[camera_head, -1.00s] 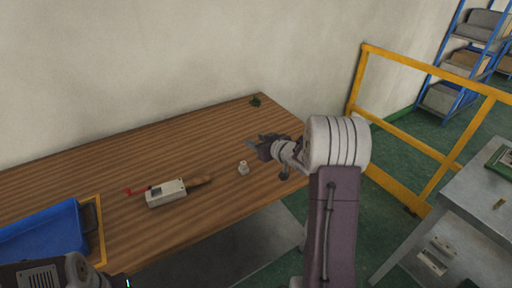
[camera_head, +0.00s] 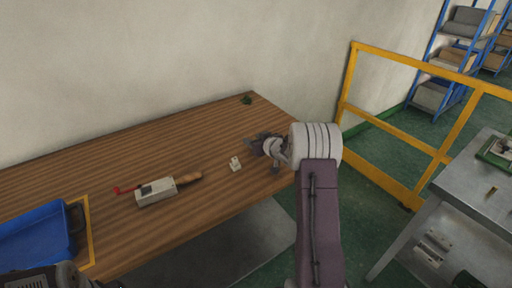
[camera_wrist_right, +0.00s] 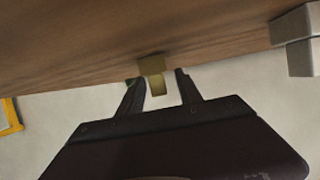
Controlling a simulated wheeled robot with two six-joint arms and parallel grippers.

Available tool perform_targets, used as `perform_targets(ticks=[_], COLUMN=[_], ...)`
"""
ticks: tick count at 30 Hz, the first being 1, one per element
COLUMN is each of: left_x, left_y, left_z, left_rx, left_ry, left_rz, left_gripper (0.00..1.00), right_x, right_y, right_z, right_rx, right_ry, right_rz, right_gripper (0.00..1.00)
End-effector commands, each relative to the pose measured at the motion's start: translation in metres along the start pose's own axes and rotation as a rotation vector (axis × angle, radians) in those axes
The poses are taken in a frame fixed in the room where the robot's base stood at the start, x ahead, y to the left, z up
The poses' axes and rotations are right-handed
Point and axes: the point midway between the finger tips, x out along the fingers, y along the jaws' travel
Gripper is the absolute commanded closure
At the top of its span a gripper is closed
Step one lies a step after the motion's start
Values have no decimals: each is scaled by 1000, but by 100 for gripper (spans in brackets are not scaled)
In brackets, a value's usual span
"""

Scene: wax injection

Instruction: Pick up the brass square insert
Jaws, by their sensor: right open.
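The brass square insert (camera_wrist_right: 152,66) shows in the right wrist view, at the wooden table's surface, between and just beyond my fingertips. My right gripper (camera_wrist_right: 158,80) is open, with a finger on each side of the insert and a gap to each. I cannot tell whether a finger touches it. In the head view my right gripper (camera_head: 252,142) is low over the right part of the wooden table (camera_head: 130,165). The insert cannot be made out there, likely hidden by the gripper.
A small pale block (camera_head: 235,163) lies left of my right gripper. A dark green item (camera_head: 246,99) sits at the back. A yellow rail (camera_head: 400,60) and grey table (camera_head: 470,185) stand right.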

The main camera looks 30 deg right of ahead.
Motion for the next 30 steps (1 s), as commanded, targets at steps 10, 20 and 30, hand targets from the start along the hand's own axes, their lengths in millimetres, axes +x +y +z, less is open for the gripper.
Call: perform_targets(ticks=[10, 20, 30], left_x=[1, 1, -8], left_y=[0, 0, 0], left_z=[0, 0, -1], left_rx=[0, 0, 0], left_ry=[0, 0, 0], left_rz=[0, 0, 0], left_gripper=[64, 64, 64], right_x=[13, 12, 5], right_y=[0, 0, 0], right_z=[0, -1, -19], right_rx=[0, 0, -2], right_ry=[0, 1, 2], right_rz=[1, 1, 2], right_gripper=[64, 100, 100])
